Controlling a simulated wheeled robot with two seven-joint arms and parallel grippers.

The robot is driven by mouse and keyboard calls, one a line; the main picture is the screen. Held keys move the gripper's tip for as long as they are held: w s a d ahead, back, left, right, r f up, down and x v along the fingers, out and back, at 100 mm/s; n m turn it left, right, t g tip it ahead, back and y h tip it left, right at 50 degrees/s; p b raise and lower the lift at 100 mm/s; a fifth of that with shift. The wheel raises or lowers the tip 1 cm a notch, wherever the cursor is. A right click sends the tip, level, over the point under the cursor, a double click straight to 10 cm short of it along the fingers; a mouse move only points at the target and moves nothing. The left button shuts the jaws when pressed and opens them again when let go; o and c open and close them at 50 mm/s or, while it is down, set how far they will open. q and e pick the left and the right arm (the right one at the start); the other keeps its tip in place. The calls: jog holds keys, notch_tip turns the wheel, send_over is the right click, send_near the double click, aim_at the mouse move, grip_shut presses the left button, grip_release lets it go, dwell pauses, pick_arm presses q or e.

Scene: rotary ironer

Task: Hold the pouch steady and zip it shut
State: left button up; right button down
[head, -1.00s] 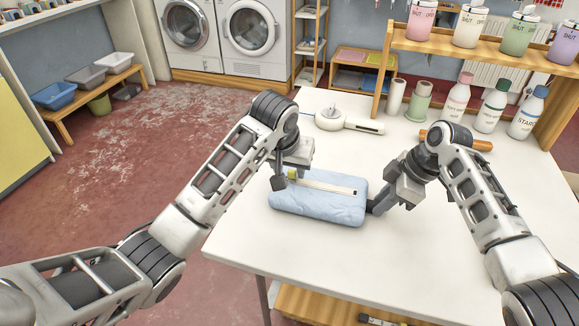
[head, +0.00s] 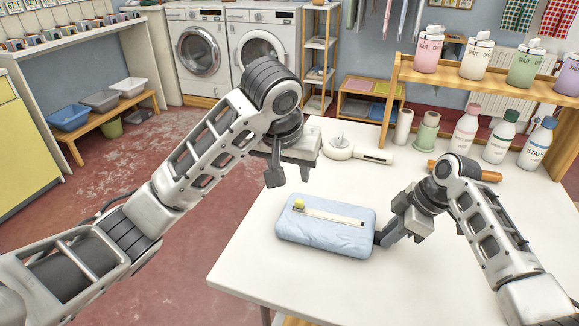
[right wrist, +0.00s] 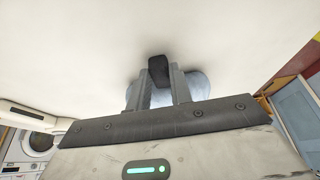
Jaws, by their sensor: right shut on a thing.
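The light blue pouch (head: 325,240) lies flat on the white table, with a pale zip strip (head: 335,217) along its top. A yellow pull (head: 299,204) sits at the strip's left end. I cannot tell whether the zip's opening is closed. My left gripper (head: 289,177) is raised above the pouch's left end, fingers apart and empty, clear of the pull. My right gripper (head: 384,238) is shut on the pouch's right end. In the right wrist view its fingers (right wrist: 161,88) close on a dark tab (right wrist: 158,70), with the blue pouch (right wrist: 198,86) partly hidden behind them.
Behind the pouch lie a white handled device (head: 356,151) and a wooden roller (head: 465,171). Several bottles (head: 500,137) stand at the back right beneath a wooden shelf (head: 460,78). The table (head: 265,280) is clear in front of and left of the pouch.

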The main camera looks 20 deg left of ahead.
dwell(0.4)
jog(key=c, duration=1.2)
grip_release()
jog(key=shift+r, duration=0.1)
